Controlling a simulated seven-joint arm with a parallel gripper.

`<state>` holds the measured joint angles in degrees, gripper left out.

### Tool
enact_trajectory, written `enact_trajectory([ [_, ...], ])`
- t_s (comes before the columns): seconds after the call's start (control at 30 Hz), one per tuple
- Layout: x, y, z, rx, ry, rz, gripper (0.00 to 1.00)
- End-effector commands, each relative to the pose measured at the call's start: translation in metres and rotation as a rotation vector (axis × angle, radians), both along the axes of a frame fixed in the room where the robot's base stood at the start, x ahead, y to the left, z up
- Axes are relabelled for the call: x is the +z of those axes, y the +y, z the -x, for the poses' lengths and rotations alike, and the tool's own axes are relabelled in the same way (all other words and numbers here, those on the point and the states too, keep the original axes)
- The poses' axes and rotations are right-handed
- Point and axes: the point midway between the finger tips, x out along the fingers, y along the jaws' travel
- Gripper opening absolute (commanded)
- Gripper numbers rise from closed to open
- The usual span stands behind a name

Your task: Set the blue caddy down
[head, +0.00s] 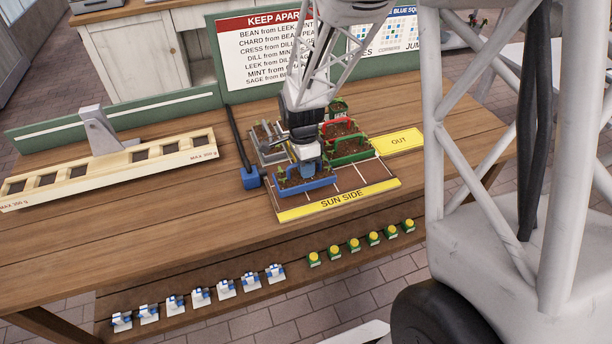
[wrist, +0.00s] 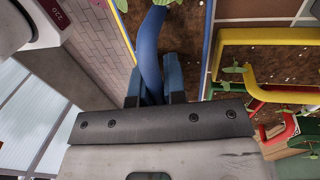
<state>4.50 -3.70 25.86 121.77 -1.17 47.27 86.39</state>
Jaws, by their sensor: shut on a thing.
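The blue caddy (head: 306,186), a tray of soil with small plants, is at the front left of the gridded board (head: 349,178), just behind its yellow SUN SIDE strip (head: 340,199). My gripper (head: 309,166) is above it, shut on its blue handle. In the wrist view the handle (wrist: 149,45) runs between the two fingers (wrist: 155,86) of my gripper. I cannot tell whether the caddy's base touches the board or hangs slightly above it.
Grey (head: 271,156), red (head: 341,129) and green (head: 351,150) caddies stand close behind and beside it. A blue block (head: 251,179) on a black rod is just left. A yellow OUT plate (head: 398,141) lies right. A wooden balance beam (head: 110,170) stands left. The table front is clear.

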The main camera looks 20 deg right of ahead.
Motion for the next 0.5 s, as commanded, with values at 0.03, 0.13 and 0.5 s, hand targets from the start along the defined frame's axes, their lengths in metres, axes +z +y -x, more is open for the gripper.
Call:
enact_trajectory([
  [0.03,-0.004,0.0,0.0,0.0,0.001,0.0,0.0],
  [0.13,-0.014,0.0,0.0,0.0,0.002,0.0,0.0],
  [0.5,-0.033,0.0,0.0,0.0,0.0,0.0,0.0],
])
